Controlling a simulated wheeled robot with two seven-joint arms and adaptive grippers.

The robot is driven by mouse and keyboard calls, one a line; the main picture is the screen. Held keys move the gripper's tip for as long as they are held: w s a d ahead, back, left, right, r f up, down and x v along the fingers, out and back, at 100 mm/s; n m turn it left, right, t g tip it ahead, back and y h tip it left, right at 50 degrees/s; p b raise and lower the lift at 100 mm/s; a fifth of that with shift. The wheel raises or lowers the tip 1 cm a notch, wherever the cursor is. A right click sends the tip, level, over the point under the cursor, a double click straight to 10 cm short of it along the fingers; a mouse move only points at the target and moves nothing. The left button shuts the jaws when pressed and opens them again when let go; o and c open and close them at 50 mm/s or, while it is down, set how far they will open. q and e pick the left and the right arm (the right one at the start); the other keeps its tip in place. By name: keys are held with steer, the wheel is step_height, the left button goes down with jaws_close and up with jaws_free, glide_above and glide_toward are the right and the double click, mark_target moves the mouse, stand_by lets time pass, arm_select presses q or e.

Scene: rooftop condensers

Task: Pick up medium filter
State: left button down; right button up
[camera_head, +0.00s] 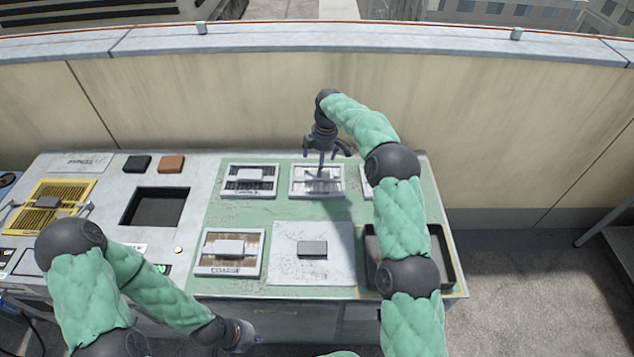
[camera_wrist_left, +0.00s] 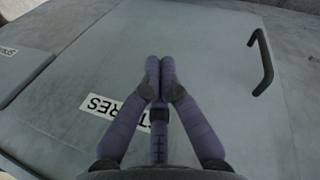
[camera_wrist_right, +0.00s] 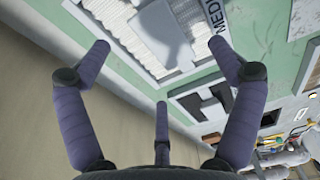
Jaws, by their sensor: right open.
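The medium filter (camera_head: 298,190), a white pleated panel in a pale frame, lies in the back row of the green mat. It also shows in the right wrist view (camera_wrist_right: 135,38), with a grey handle block and a partly cut-off "MEDI" label. My right gripper (camera_head: 325,156) points down above this filter, and its spread fingers (camera_wrist_right: 155,46) appear on either side of the handle, apart from it. It is open and empty. My left gripper (camera_head: 243,338) is low at the table's front edge; its fingers (camera_wrist_left: 160,75) are together with nothing between them.
A dark filter (camera_head: 249,181) lies left of the medium one, and a coarse filter (camera_head: 229,251) in front. Another filter (camera_head: 366,182) is partly behind my right arm. A white plate (camera_head: 285,273) bears a grey block. A black tray (camera_head: 448,262) stands right. The parapet wall (camera_head: 250,100) is close behind.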

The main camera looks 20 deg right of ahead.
mark_target(317, 178)
steer(key=f+b, duration=0.1)
steer(key=f, duration=0.2)
steer(key=f+b, duration=0.1)
steer(key=f, duration=0.1)
steer(key=shift+w+a+b, duration=0.2)
steer(key=shift+a+b, duration=0.05)
steer(key=shift+b, duration=0.05)
steer(key=c, duration=1.4)
